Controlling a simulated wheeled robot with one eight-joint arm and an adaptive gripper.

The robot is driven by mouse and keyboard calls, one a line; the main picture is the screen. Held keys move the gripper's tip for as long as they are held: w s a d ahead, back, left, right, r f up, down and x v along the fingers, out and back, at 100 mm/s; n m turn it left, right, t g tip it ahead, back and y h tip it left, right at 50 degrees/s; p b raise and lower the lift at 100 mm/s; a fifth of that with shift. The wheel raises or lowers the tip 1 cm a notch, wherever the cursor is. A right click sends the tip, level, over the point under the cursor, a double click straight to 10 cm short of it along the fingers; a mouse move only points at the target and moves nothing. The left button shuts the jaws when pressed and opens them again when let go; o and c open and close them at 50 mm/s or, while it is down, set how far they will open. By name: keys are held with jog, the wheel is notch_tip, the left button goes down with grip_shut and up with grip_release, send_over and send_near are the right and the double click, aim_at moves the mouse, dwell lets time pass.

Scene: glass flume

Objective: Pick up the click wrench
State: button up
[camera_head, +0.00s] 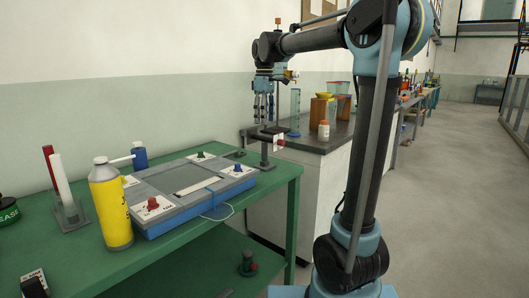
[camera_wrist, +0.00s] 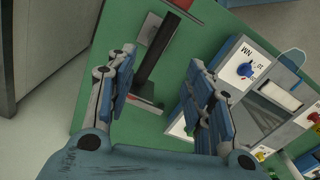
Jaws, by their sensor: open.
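My gripper (camera_head: 264,117) is open and empty, pointing down above the far right end of the green bench. In the wrist view its two blue-grey fingers (camera_wrist: 158,68) stand wide apart. A dark long bar (camera_wrist: 158,50) with a red end lies between and beyond them, apart from both. In the head view a dark bar (camera_head: 257,135) with a red end sits on a post below the gripper. It may be the click wrench, but I cannot tell for sure. No other wrench is plain to see.
A blue-grey tester panel (camera_head: 190,185) with coloured knobs lies on the green bench (camera_head: 270,186); it also shows in the wrist view (camera_wrist: 245,68). A yellow spray can (camera_head: 111,210) and a blue bottle (camera_head: 139,155) stand beside it. A dark-topped counter (camera_head: 335,140) with containers stands behind.

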aim_at(264, 141)
notch_tip(264, 141, down, 8)
jog(key=shift+r, duration=0.2)
jog(key=shift+w+f, duration=0.25)
jog(key=shift+f, duration=1.05)
jog(key=shift+w+f, duration=0.2)
jog(key=shift+f, duration=1.05)
grip_shut()
